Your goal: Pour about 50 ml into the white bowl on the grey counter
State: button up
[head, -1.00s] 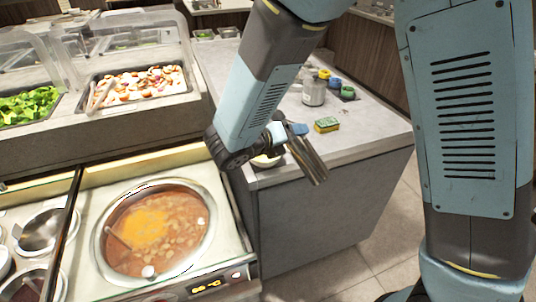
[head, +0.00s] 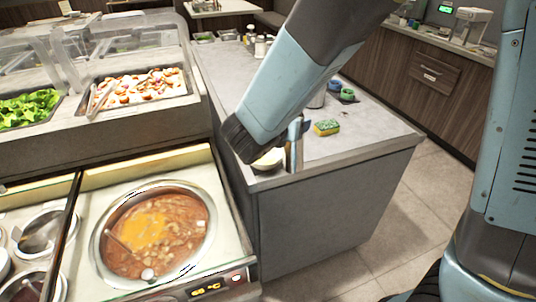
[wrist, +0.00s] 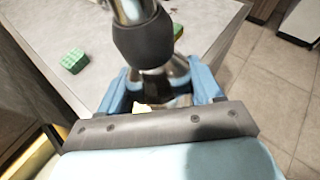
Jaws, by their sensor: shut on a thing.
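My gripper (wrist: 163,88) is shut on a shiny metal item (wrist: 178,72) with a dark collar, seen between its blue fingers in the wrist view. In the head view, the metal item (head: 295,155) stands nearly upright over the near corner of the grey counter (head: 345,145). The white bowl (head: 268,161) sits at that corner, just left of the metal item and mostly hidden by my arm. I cannot see its contents or any stream. A small pale yellow patch (wrist: 142,108) shows between the fingers; I cannot tell what it is.
A green and yellow sponge (head: 327,128) lies right of the gripper, with green pots (head: 347,94) behind. A round well (head: 211,232) of orange-brown soup is at front left. Trays of lettuce and chopped food lie beyond. Open floor is at the right.

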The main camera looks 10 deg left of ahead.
jog(key=shift+r+m+y, duration=0.3)
jog(key=shift+r, duration=0.85)
dwell(0.5)
